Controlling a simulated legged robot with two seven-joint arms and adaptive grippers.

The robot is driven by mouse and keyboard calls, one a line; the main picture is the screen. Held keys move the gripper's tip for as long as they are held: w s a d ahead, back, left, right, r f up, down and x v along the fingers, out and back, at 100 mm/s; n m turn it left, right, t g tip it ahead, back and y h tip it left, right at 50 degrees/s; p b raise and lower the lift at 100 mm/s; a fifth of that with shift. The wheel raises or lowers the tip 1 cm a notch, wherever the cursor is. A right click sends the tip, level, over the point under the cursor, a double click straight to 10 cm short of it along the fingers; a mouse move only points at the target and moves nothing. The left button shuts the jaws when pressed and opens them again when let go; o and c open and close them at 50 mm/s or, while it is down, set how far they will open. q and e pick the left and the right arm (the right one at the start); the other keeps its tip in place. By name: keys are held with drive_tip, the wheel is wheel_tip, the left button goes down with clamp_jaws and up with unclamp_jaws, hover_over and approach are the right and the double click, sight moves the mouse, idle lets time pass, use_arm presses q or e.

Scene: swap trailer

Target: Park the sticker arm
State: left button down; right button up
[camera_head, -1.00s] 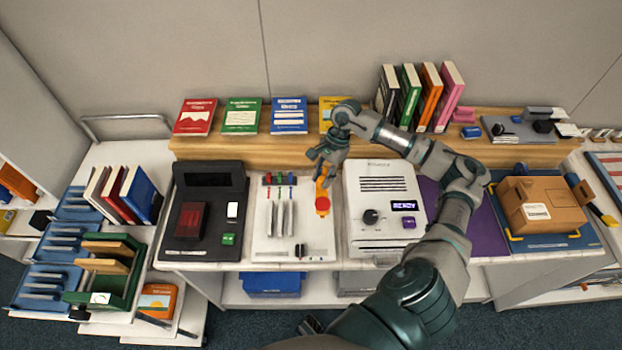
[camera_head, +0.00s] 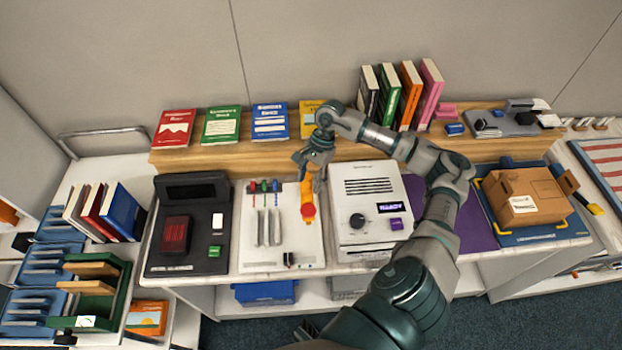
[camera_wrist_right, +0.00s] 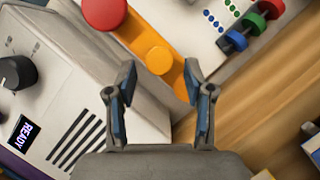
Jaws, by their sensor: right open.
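The sticker arm looks to be an orange lever (camera_head: 308,193) with a red knob (camera_head: 308,213) at its near end. It lies along the right side of a white panel (camera_head: 262,258) with colored sliders. My right gripper (camera_head: 311,168) is over the lever's far end. In the right wrist view my right gripper (camera_wrist_right: 160,78) is open, with the orange lever (camera_wrist_right: 138,36) between and just beyond its fingertips; contact cannot be told. The red knob (camera_wrist_right: 104,12) is at the top of that view. My left gripper is not in view.
A white machine (camera_head: 368,225) marked READY stands close right of the lever. A black device (camera_head: 187,250) stands left of the panel. Behind is a wooden shelf (camera_head: 200,157) with booklets and upright books. A brown box (camera_head: 520,190) sits at the right.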

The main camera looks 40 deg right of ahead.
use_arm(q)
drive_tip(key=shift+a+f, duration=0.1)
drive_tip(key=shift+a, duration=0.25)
use_arm(e)
drive_tip(key=v, duration=1.1)
drive_tip(key=shift+r, duration=0.3)
